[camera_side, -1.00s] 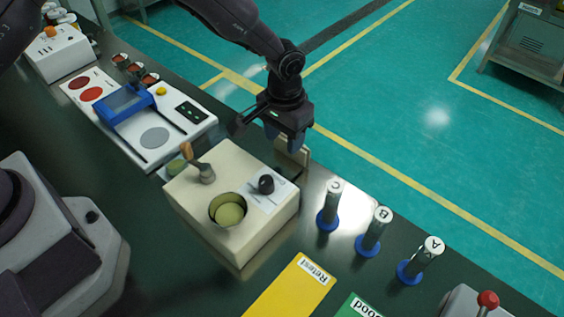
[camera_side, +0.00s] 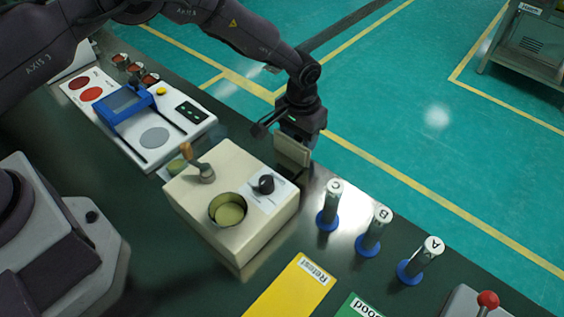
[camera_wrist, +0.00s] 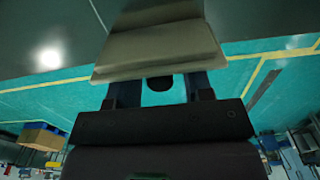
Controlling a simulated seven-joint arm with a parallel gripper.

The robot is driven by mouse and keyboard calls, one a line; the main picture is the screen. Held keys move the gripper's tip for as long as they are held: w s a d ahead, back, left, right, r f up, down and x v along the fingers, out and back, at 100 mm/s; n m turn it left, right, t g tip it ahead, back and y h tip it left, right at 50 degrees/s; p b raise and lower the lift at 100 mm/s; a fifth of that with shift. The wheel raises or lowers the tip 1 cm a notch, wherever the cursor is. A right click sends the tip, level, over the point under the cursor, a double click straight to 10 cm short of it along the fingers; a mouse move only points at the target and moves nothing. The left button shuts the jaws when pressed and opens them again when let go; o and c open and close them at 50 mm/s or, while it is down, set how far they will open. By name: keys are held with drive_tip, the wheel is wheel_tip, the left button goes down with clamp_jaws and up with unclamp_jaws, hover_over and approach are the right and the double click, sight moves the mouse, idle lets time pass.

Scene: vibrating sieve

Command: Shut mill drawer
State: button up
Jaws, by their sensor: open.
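The mill (camera_side: 222,240) is a cream box with a round opening holding greenish-yellow material, a black knob and a wooden-handled tool on top. Its drawer (camera_side: 292,151) shows as a pale front panel standing off the mill's far side, so it is pulled out. My gripper (camera_side: 295,136) is at the outer side of this panel, with its fingertips mostly hidden behind it. In the wrist view the drawer panel (camera_wrist: 158,50) lies straight ahead of my open gripper (camera_wrist: 158,88). The two fingers are apart and reach its near edge; I cannot tell whether they touch it.
Three capped tubes in blue stands (camera_side: 328,207) stand right of the mill. A yellow "Retest" card (camera_side: 290,290) lies in front. A white sieve machine with a blue frame (camera_side: 125,103) is at left. Open floor lies beyond the bench.

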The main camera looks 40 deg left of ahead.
sight(270, 163)
drive_tip(key=shift+c, duration=0.5)
drive_tip(key=c, duration=0.6)
drive_tip(key=shift+s, duration=4.55)
